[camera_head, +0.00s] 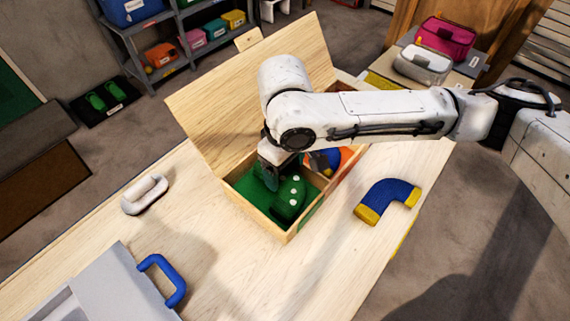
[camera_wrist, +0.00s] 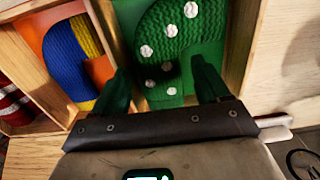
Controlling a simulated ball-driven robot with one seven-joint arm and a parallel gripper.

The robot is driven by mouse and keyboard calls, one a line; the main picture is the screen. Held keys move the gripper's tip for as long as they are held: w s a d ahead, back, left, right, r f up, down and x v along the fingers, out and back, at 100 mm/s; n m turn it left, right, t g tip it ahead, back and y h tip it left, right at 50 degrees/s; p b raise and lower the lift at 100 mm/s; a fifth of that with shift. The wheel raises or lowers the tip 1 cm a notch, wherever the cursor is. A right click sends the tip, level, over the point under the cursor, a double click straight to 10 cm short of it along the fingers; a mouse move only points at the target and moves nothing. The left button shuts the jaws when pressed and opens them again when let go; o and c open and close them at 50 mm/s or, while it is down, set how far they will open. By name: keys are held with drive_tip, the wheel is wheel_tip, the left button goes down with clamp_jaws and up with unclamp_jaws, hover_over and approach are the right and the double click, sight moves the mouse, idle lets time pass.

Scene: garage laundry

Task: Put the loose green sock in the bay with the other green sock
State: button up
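My gripper (camera_head: 267,176) is low over the green-lined bay (camera_head: 250,186) of a wooden box on the table. In the wrist view its two dark green fingers (camera_wrist: 164,90) are spread apart. Green knit with white dots (camera_wrist: 187,30) lies in that bay, ahead of and between the fingers; it also shows in the head view (camera_head: 291,196). I cannot tell whether this is one green sock or two overlapping, nor whether the fingers touch it. No green sock shows on the open tabletop.
A blue-and-yellow sock (camera_wrist: 62,55) lies in the adjoining orange bay, with a red striped item (camera_wrist: 12,100) beyond. A loose blue-and-yellow sock (camera_head: 390,199) lies right of the box. The raised lid (camera_head: 215,100) stands behind. A grey case (camera_head: 105,290) and white object (camera_head: 145,194) are left.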

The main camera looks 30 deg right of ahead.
sight(285, 174)
drive_tip(key=shift+d, duration=0.15)
wheel_tip(285, 174, up, 13)
drive_tip(key=p, duration=0.1)
idle(0.6)
